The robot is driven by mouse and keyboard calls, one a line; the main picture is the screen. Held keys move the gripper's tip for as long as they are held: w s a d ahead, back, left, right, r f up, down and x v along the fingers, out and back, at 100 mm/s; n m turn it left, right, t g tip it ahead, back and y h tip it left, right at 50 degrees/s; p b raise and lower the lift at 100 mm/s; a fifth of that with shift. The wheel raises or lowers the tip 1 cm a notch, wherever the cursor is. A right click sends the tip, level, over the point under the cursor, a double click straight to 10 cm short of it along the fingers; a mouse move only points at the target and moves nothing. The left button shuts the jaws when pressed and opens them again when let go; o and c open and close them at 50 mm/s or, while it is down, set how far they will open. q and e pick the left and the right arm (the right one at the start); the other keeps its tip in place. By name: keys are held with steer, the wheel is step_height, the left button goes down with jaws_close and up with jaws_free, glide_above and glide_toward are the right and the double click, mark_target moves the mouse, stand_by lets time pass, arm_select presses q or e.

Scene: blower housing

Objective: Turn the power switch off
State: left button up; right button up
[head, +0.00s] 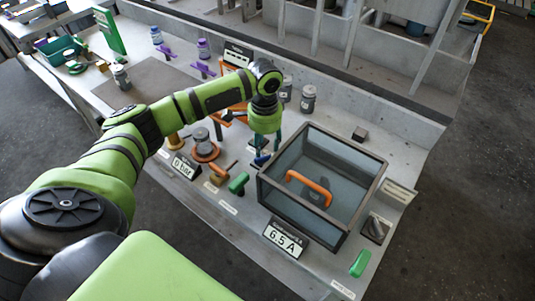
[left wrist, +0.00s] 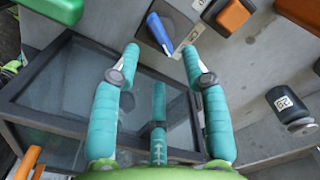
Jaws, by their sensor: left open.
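A switch with a blue lever on a dark base (left wrist: 158,33) shows at the top of the left wrist view, with a small marked plate beside it. In the head view, something blue (head: 262,160) shows just below my left gripper (head: 264,146); I take it to be the same lever. My left gripper (left wrist: 161,52) is open and empty, its teal fingers spread and pointing towards the blue lever, seemingly apart from it. I cannot read which way the switch is set. My right gripper is not in view.
A 6.5 A display (head: 285,239) and a 0 bar display (head: 184,166) stand at the front edge. A green handle (head: 238,183) is near.

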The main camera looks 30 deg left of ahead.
mark_target(265, 157)
arm_select(q)
step_height(265, 157, down, 5)
steer(key=shift+s+r+p, duration=0.1)
steer(key=shift+r+p, duration=0.1)
steer(key=shift+p, duration=0.1)
steer(key=shift+f, duration=0.25)
jaws_close()
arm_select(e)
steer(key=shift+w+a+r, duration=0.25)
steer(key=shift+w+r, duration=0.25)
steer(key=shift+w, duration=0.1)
